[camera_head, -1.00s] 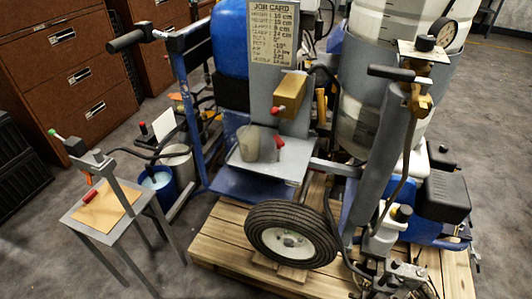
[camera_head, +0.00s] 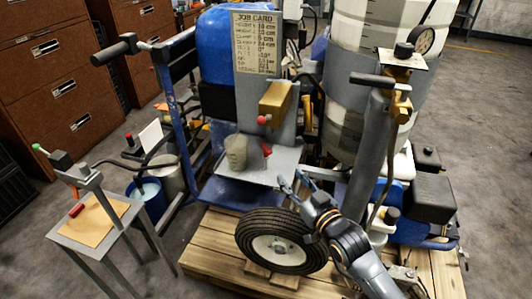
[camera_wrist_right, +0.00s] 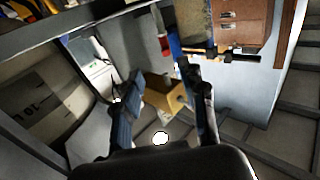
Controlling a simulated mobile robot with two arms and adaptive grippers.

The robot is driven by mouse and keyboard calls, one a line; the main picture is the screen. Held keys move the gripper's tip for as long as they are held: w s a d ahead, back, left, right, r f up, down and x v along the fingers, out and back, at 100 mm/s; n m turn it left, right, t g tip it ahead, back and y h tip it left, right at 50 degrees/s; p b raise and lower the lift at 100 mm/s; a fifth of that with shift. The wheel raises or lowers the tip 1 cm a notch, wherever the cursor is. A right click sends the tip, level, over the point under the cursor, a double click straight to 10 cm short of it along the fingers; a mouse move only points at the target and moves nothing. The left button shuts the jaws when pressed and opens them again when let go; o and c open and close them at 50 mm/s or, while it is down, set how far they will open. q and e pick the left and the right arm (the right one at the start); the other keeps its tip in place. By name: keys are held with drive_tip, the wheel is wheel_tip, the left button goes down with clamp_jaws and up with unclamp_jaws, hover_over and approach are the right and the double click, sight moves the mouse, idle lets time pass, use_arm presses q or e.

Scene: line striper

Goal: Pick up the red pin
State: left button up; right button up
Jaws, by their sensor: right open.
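Several small red pieces show in the head view. A red-topped pin (camera_head: 266,150) is on the grey shelf (camera_head: 285,165) beside a grey-beige cup (camera_head: 236,152). A red knob (camera_head: 263,120) is on the brass block above. A red cylinder (camera_head: 76,210) lies on the small stand at the left. I cannot tell for certain which is the red pin. My right gripper (camera_head: 294,181) is open and empty, just in front of the shelf's right front edge, apart from the pin. The right wrist view shows its open fingers (camera_wrist_right: 160,72). My left gripper is not visible.
The brass block (camera_head: 276,102) juts out above the shelf, below the job card (camera_head: 255,43). A wheel (camera_head: 274,241) stands below on the wooden pallet (camera_head: 222,235). A grey post (camera_head: 367,150) and hose rise at the right. The small stand (camera_head: 92,225) is at the left.

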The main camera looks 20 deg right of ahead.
sight(266, 150)
drive_tip(key=w, duration=0.2)
drive_tip(key=w+a+r, duration=0.1)
drive_tip(key=w, duration=0.4)
drive_tip(key=shift+w+a+r+p, duration=0.2)
drive_tip(key=shift+w+a+p, duration=0.1)
drive_tip(key=shift+a, duration=0.05)
drive_tip(key=shift+w+a+f+p, duration=0.1)
drive_tip(key=shift+w+a, duration=0.2)
drive_tip(key=shift+w, duration=0.7)
drive_tip(key=shift+w+a+f+p, duration=0.15)
drive_tip(key=shift+w+a, duration=0.1)
drive_tip(key=shift+w, duration=0.7)
drive_tip(key=shift+w+a+f+p, duration=0.1)
drive_tip(key=shift+w+a, duration=0.2)
drive_tip(key=shift+w, duration=0.7)
clamp_jaws()
